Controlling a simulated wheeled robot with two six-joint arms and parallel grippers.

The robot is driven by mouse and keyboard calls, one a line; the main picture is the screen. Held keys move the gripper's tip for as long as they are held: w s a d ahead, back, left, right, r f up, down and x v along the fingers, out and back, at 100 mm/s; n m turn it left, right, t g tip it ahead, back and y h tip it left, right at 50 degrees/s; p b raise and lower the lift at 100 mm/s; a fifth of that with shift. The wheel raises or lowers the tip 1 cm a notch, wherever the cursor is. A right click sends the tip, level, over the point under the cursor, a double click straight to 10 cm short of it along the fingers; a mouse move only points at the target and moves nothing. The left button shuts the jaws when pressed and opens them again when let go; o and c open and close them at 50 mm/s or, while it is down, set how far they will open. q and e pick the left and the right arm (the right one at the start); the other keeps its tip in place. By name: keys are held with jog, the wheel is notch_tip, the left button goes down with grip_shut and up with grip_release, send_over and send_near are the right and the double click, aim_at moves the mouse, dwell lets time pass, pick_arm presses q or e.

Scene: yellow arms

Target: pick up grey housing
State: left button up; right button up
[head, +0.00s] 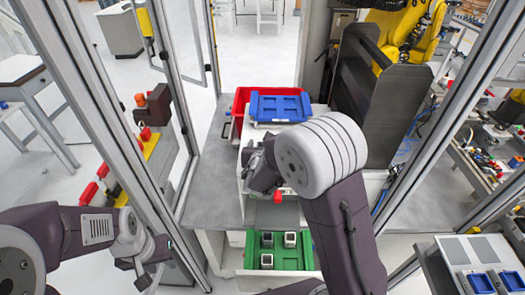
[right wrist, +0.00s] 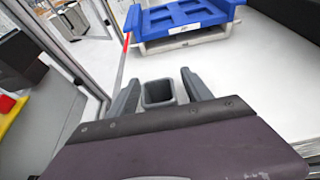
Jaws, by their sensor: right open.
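A grey housing (right wrist: 158,92), a square hollow box open at the top, shows in the right wrist view between the two fingers of my right gripper (right wrist: 157,90). The fingers are open, one on each side, with small gaps to it. In the head view my right gripper is mostly hidden by its own arm, over the middle of the bench. Three similar grey housings (head: 290,239) stand in a green tray (head: 306,258) below. My left gripper (head: 143,280) is at the lower left, away from the bench; its finger opening is unclear.
A blue tray (head: 280,107) lies at the back of the bench next to a red bin (head: 240,100); the blue tray (right wrist: 185,15) also shows ahead in the right wrist view. Metal frame posts (head: 170,70) stand at the left. The grey bench top (head: 211,190) is clear at left.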

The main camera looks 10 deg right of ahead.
grip_shut()
jog(key=shift+w+r, duration=0.1)
jog(key=shift+r, duration=0.45)
notch_tip(320, 180, up, 3)
jog(key=shift+r+b, duration=0.15)
jog(key=shift+b, duration=0.15)
jog(key=s+d+r+b, duration=0.1)
jog(key=s+d+r, duration=0.1)
jog(key=d, duration=0.3)
jog(key=s+d+r+b, duration=0.2)
jog(key=d+r, duration=0.2)
jog(key=d, duration=0.1)
jog(key=shift+s+d+r, duration=0.3)
jog(key=shift+d, duration=0.1)
